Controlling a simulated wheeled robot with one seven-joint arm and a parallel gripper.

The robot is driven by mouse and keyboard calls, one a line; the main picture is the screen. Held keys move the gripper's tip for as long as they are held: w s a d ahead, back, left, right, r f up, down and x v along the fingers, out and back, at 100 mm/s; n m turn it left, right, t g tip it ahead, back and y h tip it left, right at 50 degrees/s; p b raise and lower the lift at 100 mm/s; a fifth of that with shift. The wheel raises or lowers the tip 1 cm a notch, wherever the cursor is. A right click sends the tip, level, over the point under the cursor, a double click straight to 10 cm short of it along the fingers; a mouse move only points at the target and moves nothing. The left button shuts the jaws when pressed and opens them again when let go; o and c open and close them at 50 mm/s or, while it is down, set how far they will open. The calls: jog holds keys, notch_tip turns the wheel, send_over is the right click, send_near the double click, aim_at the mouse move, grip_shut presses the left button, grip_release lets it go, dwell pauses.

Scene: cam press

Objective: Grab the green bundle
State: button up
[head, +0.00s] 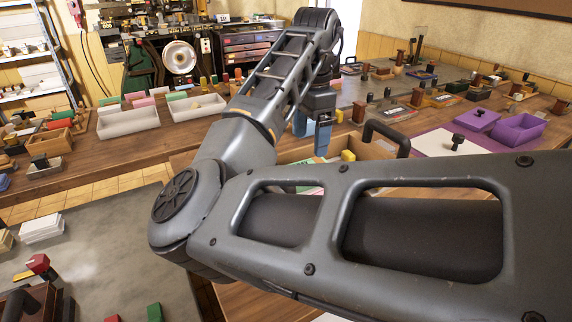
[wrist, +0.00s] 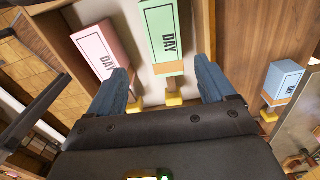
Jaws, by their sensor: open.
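The green bundle (wrist: 162,38) is a pale green block marked "DAY" with a tan band at its near end. It lies on a light surface inside a wooden box, in the top middle of the wrist view. My gripper (wrist: 161,66) is open, one blue finger on each side of the bundle's near end. Gaps show on both sides; I cannot tell how far above it the fingers are. In the head view, my gripper (head: 311,133) hangs over the wooden box (head: 376,151); my arm hides most of the box's contents.
A pink bundle (wrist: 97,48) lies left of the green one, close to the left finger. A blue block (wrist: 284,78) lies to the right, past the box wall. A dark handle (head: 388,130) rises at the box.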

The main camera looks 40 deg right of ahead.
aim_at(305, 166)
jog(key=shift+w+f, duration=0.1)
jog(key=shift+w, duration=0.2)
jog(key=shift+f, duration=0.3)
jog(key=shift+w+a+f+p, duration=0.1)
jog(key=shift+f+p, duration=0.25)
jog(key=shift+f, duration=1.4)
jog(key=shift+w+f+p, duration=0.1)
jog(key=shift+f+p, duration=0.25)
jog(key=shift+f, duration=1.4)
jog(key=c, duration=1.3)
